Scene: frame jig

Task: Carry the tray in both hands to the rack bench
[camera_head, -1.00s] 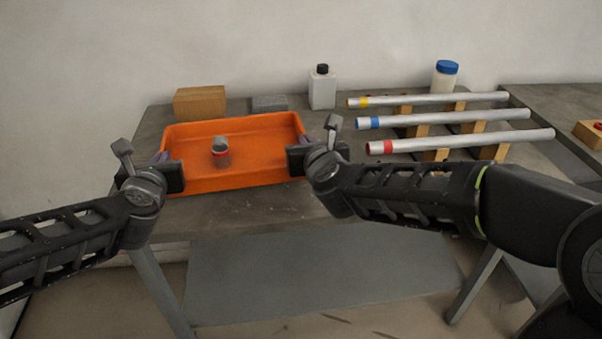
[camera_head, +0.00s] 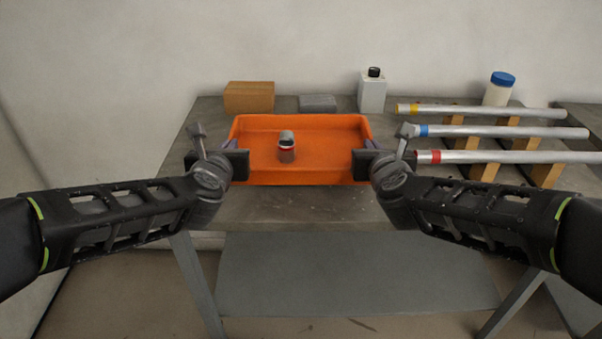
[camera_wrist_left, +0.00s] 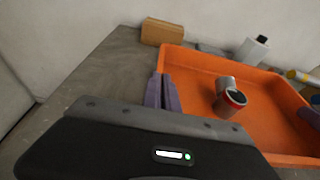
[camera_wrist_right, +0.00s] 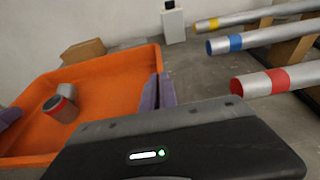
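The orange tray (camera_head: 345,178) is level in front of me, over the grey bench. It holds a small grey item with a red band (camera_head: 287,155); whether this is one piece or two I cannot tell. My left gripper (camera_head: 232,150) is at the tray's left wall, and in the left wrist view its purple fingers (camera_wrist_left: 162,93) close on that wall. My right gripper (camera_head: 368,148) is at the right wall, with its purple fingers (camera_wrist_right: 158,93) closed on it in the right wrist view. Any gap beneath the tray is hidden.
The grey bench (camera_head: 330,208) bears a cardboard box (camera_head: 249,97), a grey block (camera_head: 318,103), a white bottle (camera_head: 372,92) and a blue-lidded jar (camera_head: 498,90). Right of the tray, three metal tubes (camera_head: 510,132) lie on wooden blocks (camera_head: 545,177). Another dark surface (camera_head: 585,116) shows far right.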

